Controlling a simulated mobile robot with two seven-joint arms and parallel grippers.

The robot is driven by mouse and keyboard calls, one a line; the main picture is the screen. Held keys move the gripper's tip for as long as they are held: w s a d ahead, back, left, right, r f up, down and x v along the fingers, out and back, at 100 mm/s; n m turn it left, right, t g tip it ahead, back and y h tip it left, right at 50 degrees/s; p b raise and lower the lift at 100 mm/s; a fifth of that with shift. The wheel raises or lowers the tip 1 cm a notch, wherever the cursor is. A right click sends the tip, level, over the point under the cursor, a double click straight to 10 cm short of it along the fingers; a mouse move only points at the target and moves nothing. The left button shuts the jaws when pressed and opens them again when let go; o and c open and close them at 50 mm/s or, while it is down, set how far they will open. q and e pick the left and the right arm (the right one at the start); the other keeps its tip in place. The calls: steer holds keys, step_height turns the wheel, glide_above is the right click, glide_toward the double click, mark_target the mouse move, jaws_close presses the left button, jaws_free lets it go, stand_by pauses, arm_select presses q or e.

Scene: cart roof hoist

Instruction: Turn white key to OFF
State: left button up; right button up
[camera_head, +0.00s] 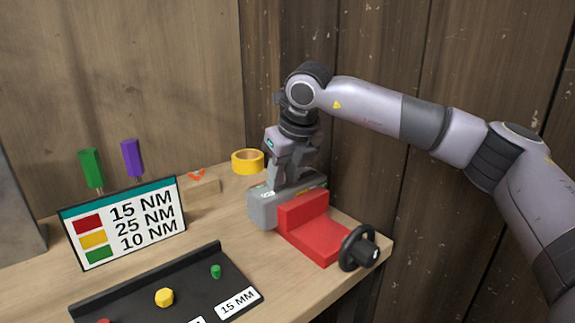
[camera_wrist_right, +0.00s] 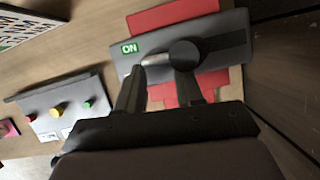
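A grey switch box (camera_head: 263,207) stands by a red vise-like block (camera_head: 315,228) at the right end of the bench. In the right wrist view the box (camera_wrist_right: 228,45) carries a green ON label (camera_wrist_right: 130,47). A pale key (camera_wrist_right: 155,60) lies on its face beside a dark round part, its left end near the ON label. No OFF label is readable. My right gripper (camera_head: 284,178) points down at the box. In the wrist view its fingers (camera_wrist_right: 160,80) are apart, near the key; contact cannot be told. My left gripper is out of view.
A black handwheel (camera_head: 358,247) sticks out at the bench's right edge. A torque sign (camera_head: 125,222), a yellow tape roll (camera_head: 247,161) and a black tray (camera_head: 190,288) with coloured bolts share the bench. Wooden walls stand close behind and to the right.

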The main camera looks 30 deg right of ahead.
steer(key=shift+w+r, duration=0.2)
steer(key=shift+w, duration=0.15)
step_height(320, 180, up, 6)
steer(key=p, duration=0.4)
steer(key=shift+w+a+r+p, duration=0.15)
steer(key=shift+w+r+p, duration=0.1)
steer(key=shift+p, duration=0.15)
steer(key=shift+s+f, duration=0.1)
